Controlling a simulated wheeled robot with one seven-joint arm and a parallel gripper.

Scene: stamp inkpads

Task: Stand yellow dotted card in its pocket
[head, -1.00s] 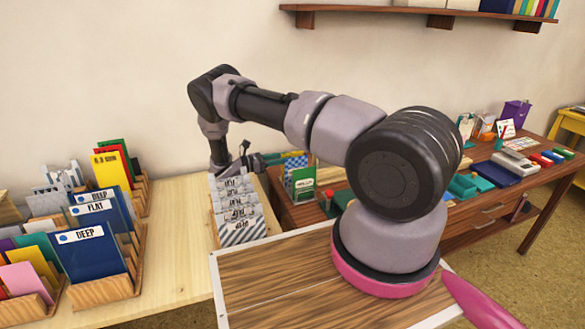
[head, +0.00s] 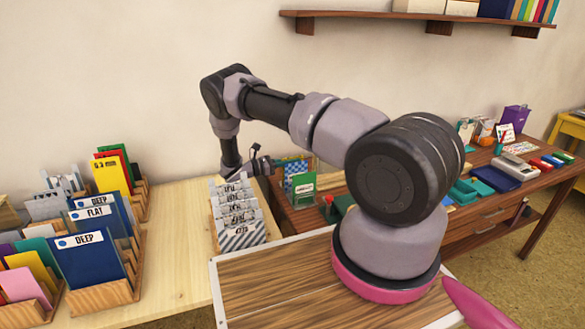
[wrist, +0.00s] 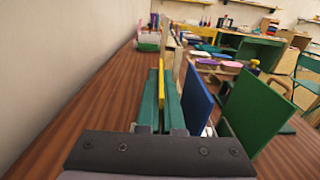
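The yellow card (wrist: 161,92) shows edge-on in the wrist view as a thin upright strip. My gripper (wrist: 160,108) has its teal fingers shut on it, one on each side. Its dots cannot be seen from this angle. To its right stand a blue card (wrist: 197,100) and a larger green card (wrist: 258,112), apart from the held card. They also show in the head view as a blue patterned card (head: 292,167) and a green card (head: 302,186), with my gripper to their left. The pocket cannot be made out clearly.
A rack of grey striped cards (head: 238,222) stands on the light table left of my gripper. Blue DEEP and FLAT cards (head: 92,258) stand further left. A wall (wrist: 65,60) runs close along the left in the wrist view. Inkpads (head: 495,179) lie to the right.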

